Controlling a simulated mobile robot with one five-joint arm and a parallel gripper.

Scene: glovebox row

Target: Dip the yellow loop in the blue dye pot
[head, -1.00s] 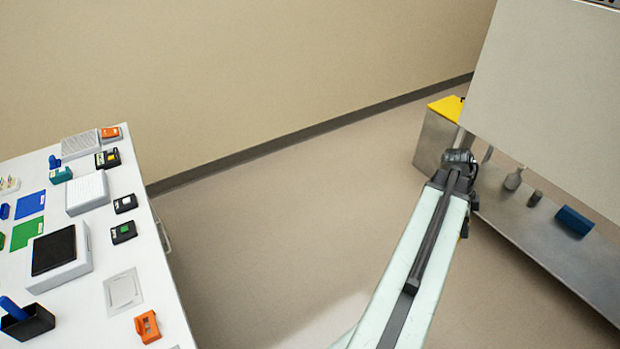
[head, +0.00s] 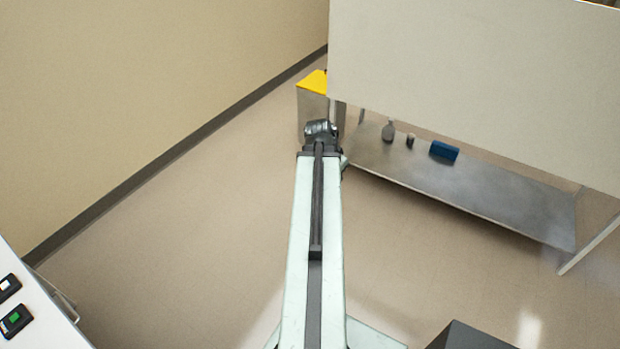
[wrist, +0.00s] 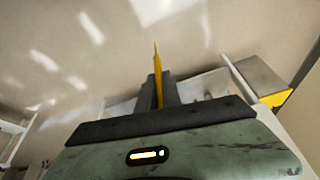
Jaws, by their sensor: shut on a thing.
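A thin yellow piece (wrist: 157,65), which I take to be the yellow loop, stands between the dark fingers of my gripper (wrist: 158,92) in the wrist view. The fingers are shut on it, and its tip sticks out past them. It shows nearly edge-on, so its loop shape cannot be made out. In the head view my arm reaches forward over the floor, and its gripper and the yellow piece are hidden beyond the arm's end. I see no blue dye pot in either current view.
A large pale panel (head: 470,90) stands ahead right, above a metal shelf (head: 470,195) holding a blue block (head: 444,150) and a grey bottle (head: 388,131). A yellow-topped metal bin (head: 312,82) is beside it. A white table corner (head: 40,320) shows lower left. Floor between is clear.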

